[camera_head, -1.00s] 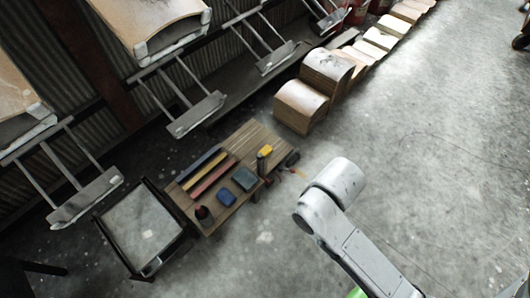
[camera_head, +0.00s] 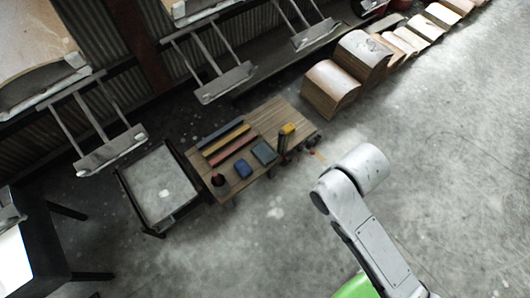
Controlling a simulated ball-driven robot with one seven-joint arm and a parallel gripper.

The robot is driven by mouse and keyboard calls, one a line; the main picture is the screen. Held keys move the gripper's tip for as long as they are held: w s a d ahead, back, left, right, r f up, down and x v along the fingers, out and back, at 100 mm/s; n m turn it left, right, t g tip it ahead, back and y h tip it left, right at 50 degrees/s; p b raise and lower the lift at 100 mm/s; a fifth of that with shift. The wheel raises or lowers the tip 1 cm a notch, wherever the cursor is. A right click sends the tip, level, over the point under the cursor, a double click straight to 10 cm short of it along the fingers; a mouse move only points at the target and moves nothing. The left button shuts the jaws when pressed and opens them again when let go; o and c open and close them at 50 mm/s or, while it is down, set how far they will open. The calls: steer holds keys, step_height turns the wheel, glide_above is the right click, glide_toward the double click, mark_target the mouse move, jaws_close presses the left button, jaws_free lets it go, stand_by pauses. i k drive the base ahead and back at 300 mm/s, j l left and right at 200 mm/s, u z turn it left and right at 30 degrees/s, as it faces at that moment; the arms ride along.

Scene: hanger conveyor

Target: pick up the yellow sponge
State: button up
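A small yellow block (camera_head: 288,128), which looks like the yellow sponge, is at the right part of a low wooden table (camera_head: 268,118). A dark upright object (camera_head: 283,144) stands right beside it on its near side; I cannot tell whether they touch. My arm reaches in from the lower right, its white end over the floor to the right of the table. My gripper does not show, so I cannot see its fingers or whether it holds anything.
The table also holds long coloured bars (camera_head: 226,138), a blue block (camera_head: 243,169), a dark green block (camera_head: 264,153) and a dark red-topped item (camera_head: 219,181). A framed pale-topped stand (camera_head: 160,187) adjoins its left side. Stacked curved panels (camera_head: 331,88) stand behind right. Floor at right is clear.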

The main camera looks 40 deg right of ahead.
mark_target(289, 128)
steer(key=i+l+z, duration=0.4)
steer(key=i, duration=0.4)
steer(key=i+l+z, duration=0.2)
steer(key=i, duration=0.25)
